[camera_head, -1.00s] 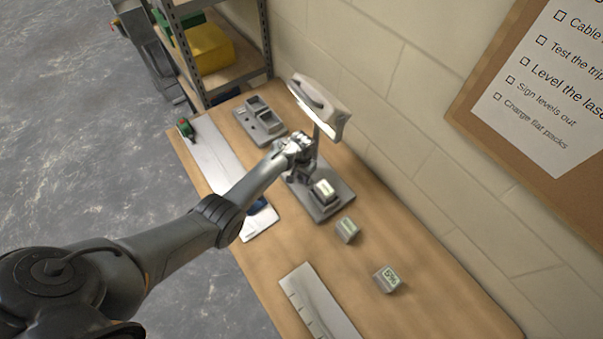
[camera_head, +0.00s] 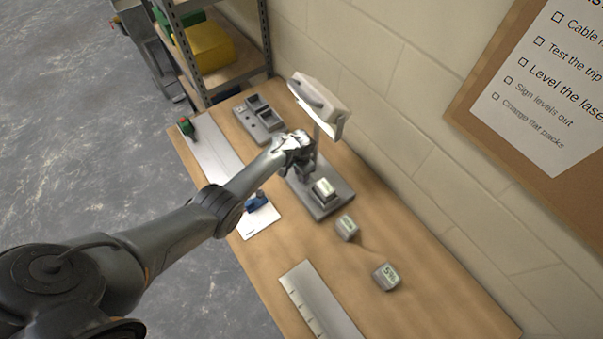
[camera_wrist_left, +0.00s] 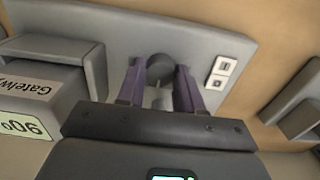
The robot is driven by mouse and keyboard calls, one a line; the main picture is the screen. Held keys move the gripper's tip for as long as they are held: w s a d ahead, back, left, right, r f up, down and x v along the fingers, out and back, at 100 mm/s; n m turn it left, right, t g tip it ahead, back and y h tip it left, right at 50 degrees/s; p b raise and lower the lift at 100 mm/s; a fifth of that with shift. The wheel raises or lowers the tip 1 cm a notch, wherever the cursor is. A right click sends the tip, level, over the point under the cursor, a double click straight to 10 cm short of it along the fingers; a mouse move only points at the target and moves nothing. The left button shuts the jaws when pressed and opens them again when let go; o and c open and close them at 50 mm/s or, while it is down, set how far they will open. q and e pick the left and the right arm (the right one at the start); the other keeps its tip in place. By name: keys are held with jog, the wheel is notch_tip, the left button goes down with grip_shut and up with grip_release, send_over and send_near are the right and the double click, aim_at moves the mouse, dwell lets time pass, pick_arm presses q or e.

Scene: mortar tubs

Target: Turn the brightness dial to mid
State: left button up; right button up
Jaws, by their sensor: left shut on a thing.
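The brightness dial (camera_wrist_left: 158,68) is a dark round knob on a grey base plate (camera_wrist_left: 215,48) in the left wrist view. My left gripper (camera_wrist_left: 160,76) has its two purple fingers on either side of the dial and is shut on it. In the head view, the grey base (camera_head: 346,196) belongs to a lamp with a pale head (camera_head: 318,104) on a post. My left gripper (camera_head: 297,172) is down at the base beside the post there, and the dial is hidden. The dial's pointer position is not clear. My right gripper is not in view.
Two similar blocks (camera_head: 347,228) (camera_head: 387,276) stand on the table nearby. The wall is close on the right.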

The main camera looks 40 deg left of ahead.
pick_arm(q)
jog(key=o, duration=1)
jog(key=shift+o, duration=0.2)
notch_tip(320, 180, up, 11)
jog(key=p, duration=0.2)
jog(key=shift+f, duration=0.15)
